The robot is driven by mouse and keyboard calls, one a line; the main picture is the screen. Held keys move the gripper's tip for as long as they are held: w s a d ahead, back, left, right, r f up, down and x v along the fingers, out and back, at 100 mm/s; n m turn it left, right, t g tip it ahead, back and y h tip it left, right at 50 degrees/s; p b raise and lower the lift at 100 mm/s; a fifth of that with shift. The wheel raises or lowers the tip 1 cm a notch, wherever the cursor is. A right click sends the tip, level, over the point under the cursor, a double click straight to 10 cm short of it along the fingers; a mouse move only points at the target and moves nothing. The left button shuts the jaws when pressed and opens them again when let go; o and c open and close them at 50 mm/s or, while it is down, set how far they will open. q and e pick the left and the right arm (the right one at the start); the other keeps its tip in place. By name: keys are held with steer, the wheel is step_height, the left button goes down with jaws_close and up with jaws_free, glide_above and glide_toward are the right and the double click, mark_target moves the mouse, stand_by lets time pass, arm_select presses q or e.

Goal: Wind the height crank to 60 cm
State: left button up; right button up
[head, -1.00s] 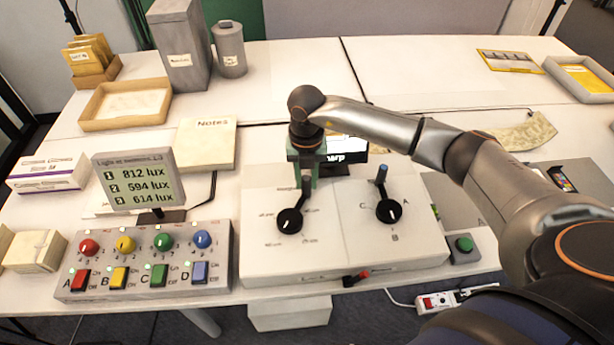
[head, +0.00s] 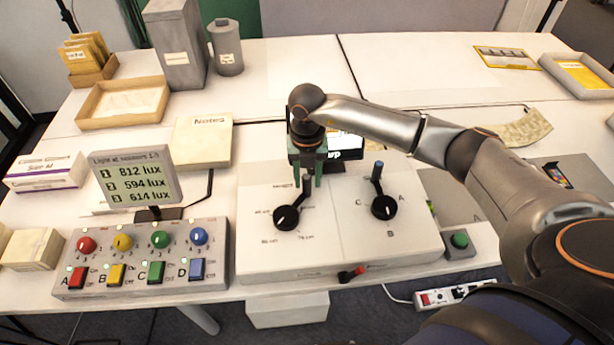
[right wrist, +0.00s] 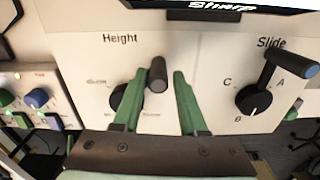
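The height crank (head: 287,217) is a black dial on the left half of a white control box, with its arm and grip pointing up and slightly right. Small cm labels surround it, too blurred to read surely. In the right wrist view its dark grip (right wrist: 157,75) shows between the two green fingers, nearer the left one, with a gap to the right one. My right gripper (head: 308,172) is open, pointing down at the grip from behind; the fingers (right wrist: 157,100) stand apart. The dial (right wrist: 122,98) is partly hidden by the left finger. My left gripper is out of view.
The slide crank (head: 384,206) stands to the right, its blue-tipped grip up. Behind my gripper, a dark screen (head: 347,148) is partly covered. A button panel (head: 140,262) and lux display (head: 133,175) are left. A red-tipped lever (head: 352,273) is on the box's front.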

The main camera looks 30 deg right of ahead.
steer(key=shift+o, duration=1)
steer(key=shift+a, duration=0.1)
steer(key=shift+r, duration=0.1)
step_height(320, 180, up, 12)
steer(key=b, duration=0.1)
steer(key=shift+r, duration=0.15)
